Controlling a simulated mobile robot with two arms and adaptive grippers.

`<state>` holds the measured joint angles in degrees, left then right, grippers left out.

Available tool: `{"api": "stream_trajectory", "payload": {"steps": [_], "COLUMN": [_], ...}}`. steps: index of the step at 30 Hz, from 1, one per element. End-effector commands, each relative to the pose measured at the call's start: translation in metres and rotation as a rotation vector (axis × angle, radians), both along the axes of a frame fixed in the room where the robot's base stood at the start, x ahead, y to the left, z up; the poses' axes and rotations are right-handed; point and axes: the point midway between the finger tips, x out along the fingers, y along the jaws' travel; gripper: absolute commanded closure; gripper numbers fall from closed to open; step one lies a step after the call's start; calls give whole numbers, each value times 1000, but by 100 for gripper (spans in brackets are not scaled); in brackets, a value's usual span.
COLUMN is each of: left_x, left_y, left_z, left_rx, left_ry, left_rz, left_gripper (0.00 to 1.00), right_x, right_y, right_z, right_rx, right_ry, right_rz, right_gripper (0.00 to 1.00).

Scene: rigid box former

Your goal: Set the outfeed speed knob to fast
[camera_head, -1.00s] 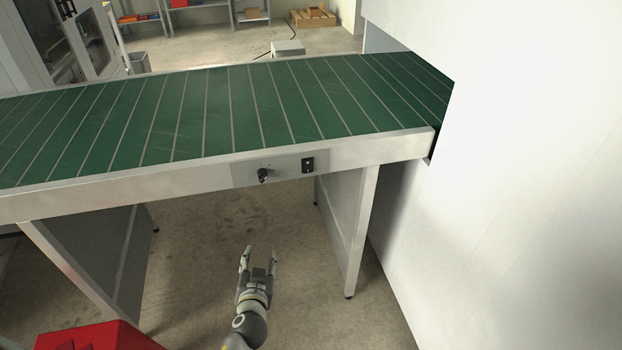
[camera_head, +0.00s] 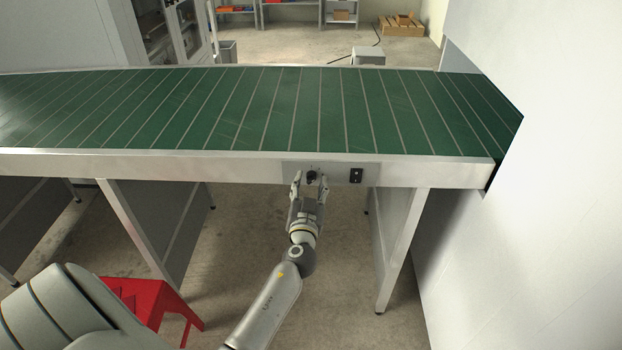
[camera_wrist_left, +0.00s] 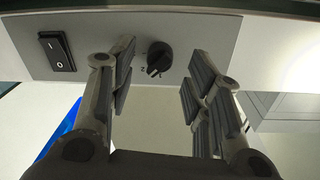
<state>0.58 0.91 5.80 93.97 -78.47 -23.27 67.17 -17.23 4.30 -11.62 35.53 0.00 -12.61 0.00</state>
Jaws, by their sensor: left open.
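The outfeed speed knob (camera_head: 312,175) is a small black dial on a grey panel (camera_head: 340,167) on the conveyor's front rail. In the left wrist view the knob (camera_wrist_left: 159,58) shows between the fingers, with a small mark beside it; its setting is too small to read. Whether the fingers touch the knob I cannot tell. My right gripper is not in view.
The green conveyor (camera_head: 250,110) runs behind the rail. A white wall (camera_head: 560,200) stands at right, a red stool (camera_head: 140,295) at lower left.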

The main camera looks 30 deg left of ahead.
Motion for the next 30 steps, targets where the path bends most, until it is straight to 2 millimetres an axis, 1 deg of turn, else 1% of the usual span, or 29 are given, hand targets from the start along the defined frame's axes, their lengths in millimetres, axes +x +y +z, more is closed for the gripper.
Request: {"api": "stream_trajectory", "payload": {"steps": [1, 3, 6, 16, 26, 27, 30], "left_x": [6, 11, 15, 17, 17, 17, 17], "left_y": [3, 6, 8, 9, 9, 9, 9], "left_z": [1, 1, 0, -1, -1, -1, -1], "left_rx": [2, 2, 1, 1, 0, 0, 2], "left_ry": [0, 0, 1, 1, 2, 2, 2], "left_rz": [-1, -1, -1, -1, -1, -1, -1], "left_gripper": [54, 54, 54, 54, 97, 100, 100], "right_x": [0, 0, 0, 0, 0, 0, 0], "right_y": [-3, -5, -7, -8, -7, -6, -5], "right_z": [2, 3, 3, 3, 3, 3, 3], "right_rx": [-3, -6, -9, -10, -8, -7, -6], "right_ry": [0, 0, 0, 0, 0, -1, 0], "right_rz": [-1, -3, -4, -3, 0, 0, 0], "right_gripper": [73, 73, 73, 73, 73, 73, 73]}}
